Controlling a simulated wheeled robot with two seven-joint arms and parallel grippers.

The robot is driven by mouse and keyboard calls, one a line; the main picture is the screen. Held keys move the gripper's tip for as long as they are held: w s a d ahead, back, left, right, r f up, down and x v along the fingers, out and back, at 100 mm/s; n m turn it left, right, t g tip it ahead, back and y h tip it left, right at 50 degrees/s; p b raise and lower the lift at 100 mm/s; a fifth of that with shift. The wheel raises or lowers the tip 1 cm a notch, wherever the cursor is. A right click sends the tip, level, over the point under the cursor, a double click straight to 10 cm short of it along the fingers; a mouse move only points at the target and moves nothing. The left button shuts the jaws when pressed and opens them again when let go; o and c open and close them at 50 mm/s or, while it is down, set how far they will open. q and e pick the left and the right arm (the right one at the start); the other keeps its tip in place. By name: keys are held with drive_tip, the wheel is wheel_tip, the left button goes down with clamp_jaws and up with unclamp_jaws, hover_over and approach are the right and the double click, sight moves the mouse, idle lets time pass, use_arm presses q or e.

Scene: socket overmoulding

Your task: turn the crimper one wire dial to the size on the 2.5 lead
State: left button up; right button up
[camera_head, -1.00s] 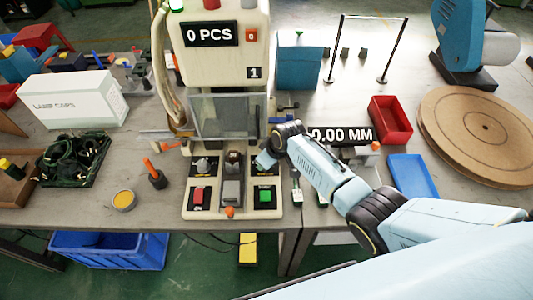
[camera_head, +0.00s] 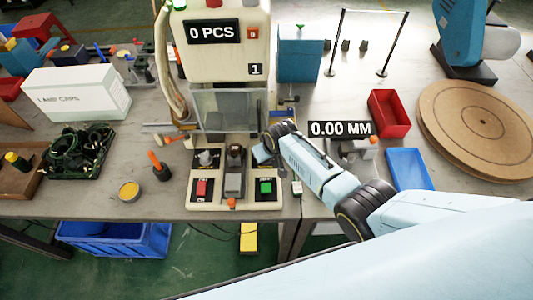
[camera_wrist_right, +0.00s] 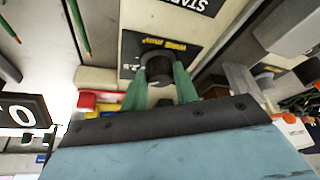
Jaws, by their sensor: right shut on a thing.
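The crimper marked 1 (camera_head: 222,70) is a cream machine with a "0 PCS" display and a clear guard, at the centre of the head view. In the right wrist view, its black wire dial (camera_wrist_right: 157,66) sits on a dark plate with yellow "WIRE MM2" lettering. My right gripper (camera_wrist_right: 160,80) has its green fingers shut on both sides of this dial. In the head view my right gripper (camera_head: 262,153) is at the right of the control panel and hides the dial. I cannot make out the dial's setting or any lead marked 2.5. My left gripper is not in view.
A red button (camera_head: 202,189) and a green button (camera_head: 266,187) sit at the panel's front. A "0.00 MM" display (camera_head: 340,129), a red bin (camera_head: 388,114) and a blue tray (camera_head: 409,169) are to the right. An orange-handled tool (camera_head: 157,165) stands left.

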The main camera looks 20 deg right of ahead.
drive_tip(key=o, duration=1)
drive_tip(key=shift+p+v, duration=1.95)
drive_tip(key=shift+v, duration=4.75)
